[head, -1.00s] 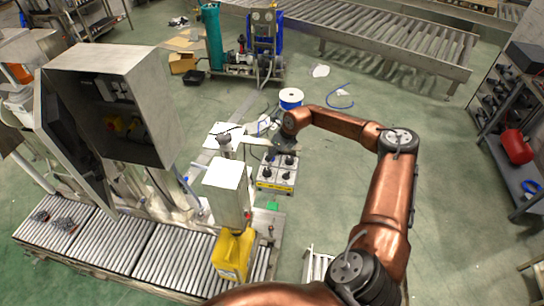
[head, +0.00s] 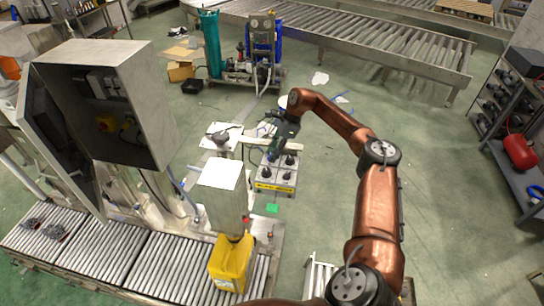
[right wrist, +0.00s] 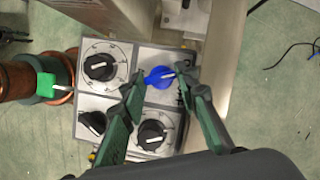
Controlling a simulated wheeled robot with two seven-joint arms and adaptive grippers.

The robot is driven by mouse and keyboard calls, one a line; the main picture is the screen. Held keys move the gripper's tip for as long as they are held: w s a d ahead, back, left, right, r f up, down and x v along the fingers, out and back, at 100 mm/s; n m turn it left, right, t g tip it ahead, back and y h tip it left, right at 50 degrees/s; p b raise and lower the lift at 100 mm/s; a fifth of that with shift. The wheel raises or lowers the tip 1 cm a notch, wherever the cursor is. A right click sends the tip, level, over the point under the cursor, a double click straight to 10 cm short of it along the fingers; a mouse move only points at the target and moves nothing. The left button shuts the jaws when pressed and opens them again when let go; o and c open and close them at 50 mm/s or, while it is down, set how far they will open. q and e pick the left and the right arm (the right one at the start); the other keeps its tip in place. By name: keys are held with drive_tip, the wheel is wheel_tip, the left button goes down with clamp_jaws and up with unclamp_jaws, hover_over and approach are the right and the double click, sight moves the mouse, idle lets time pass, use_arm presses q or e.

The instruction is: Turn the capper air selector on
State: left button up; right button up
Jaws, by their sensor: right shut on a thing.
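The control box (head: 276,175) is a pale panel with a yellow lower edge and several knobs, beside the conveyor. In the right wrist view its face (right wrist: 122,52) carries black knobs (right wrist: 98,65) on dials and one blue knob (right wrist: 160,77) with a pale pointer line, at the upper right. My right gripper (head: 274,152) reaches down over the far part of the box. In the right wrist view its green fingers (right wrist: 166,80) stand on either side of the blue knob and are shut on it. Labels are too small to read. My left gripper is not in view.
A steel post with a white top (head: 221,175) stands just left of the box, above a yellow jug (head: 231,262) on the roller conveyor (head: 180,265). An open steel cabinet (head: 100,100) stands at left.

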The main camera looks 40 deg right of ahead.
drive_tip(key=shift+d+n, duration=0.25)
drive_tip(key=shift+n, duration=0.35)
drive_tip(key=shift+r+b, duration=0.15)
drive_tip(key=shift+b, duration=0.15)
drive_tip(key=o, duration=0.7)
drive_tip(key=shift+o, duration=0.9)
drive_tip(key=shift+s+d, duration=0.1)
drive_tip(key=shift+s, duration=0.05)
